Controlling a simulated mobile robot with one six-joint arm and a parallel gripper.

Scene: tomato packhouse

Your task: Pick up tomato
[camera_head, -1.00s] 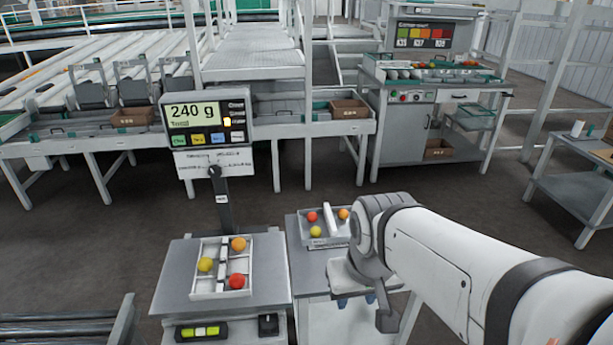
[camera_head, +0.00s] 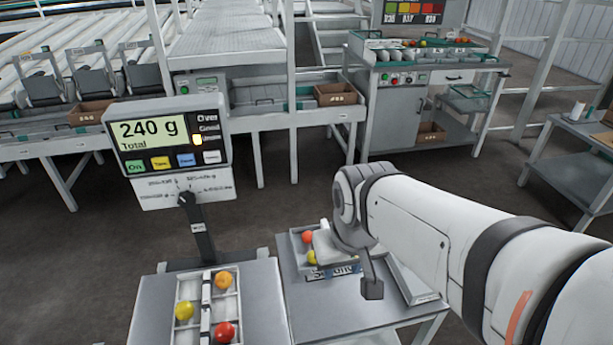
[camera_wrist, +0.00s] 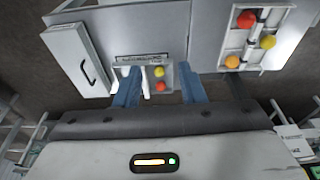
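In the head view, a white tray (camera_head: 293,240) on the right-hand grey stand holds a red tomato (camera_head: 307,237) and a yellow tomato (camera_head: 312,257); my arm hides part of this tray. The wrist view shows the yellow tomato (camera_wrist: 159,71) and red tomato (camera_wrist: 161,86) between my fingers in the picture. My gripper (camera_wrist: 160,79) is open and empty, above that tray. A second tray (camera_head: 237,307) on the left-hand scale holds an orange tomato (camera_head: 222,280), a yellow tomato (camera_head: 184,310) and a red tomato (camera_head: 224,331).
A scale display (camera_head: 168,137) reading 240 g stands on a post behind the left tray. A conveyor line and a sorting cabinet (camera_head: 395,115) stand behind, across open floor.

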